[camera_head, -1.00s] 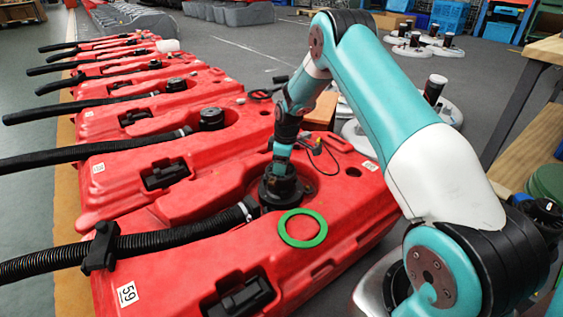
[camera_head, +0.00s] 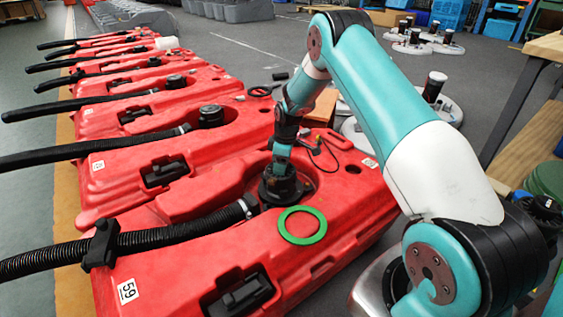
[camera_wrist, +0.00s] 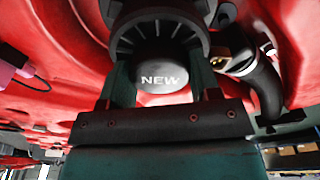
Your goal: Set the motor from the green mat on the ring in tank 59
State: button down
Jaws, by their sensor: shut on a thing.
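Tank 59 (camera_head: 190,275) is the nearest red tank, with a white "59" label at its front left. The black motor (camera_head: 279,190) sits upright in the round recess on its top, at the end of the ribbed hose. My gripper (camera_head: 282,160) is above the motor, pointing down, and is shut on it.
A black hose (camera_head: 180,238) runs in from the left. A thin cable (camera_head: 322,155) lies behind my gripper. More red tanks stand behind; a wooden bench (camera_head: 540,120) is at right.

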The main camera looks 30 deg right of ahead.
jog(key=shift+w+f, duration=0.1)
jog(key=shift+f, duration=0.5)
dwell(1.6)
jog(key=shift+c, duration=1.4)
grip_release()
jog(key=shift+o, duration=1.4)
jog(key=shift+f, duration=0.2)
jog(key=shift+r, duration=0.15)
jog(key=shift+r+p, duration=3.05)
jog(key=shift+r, duration=0.45)
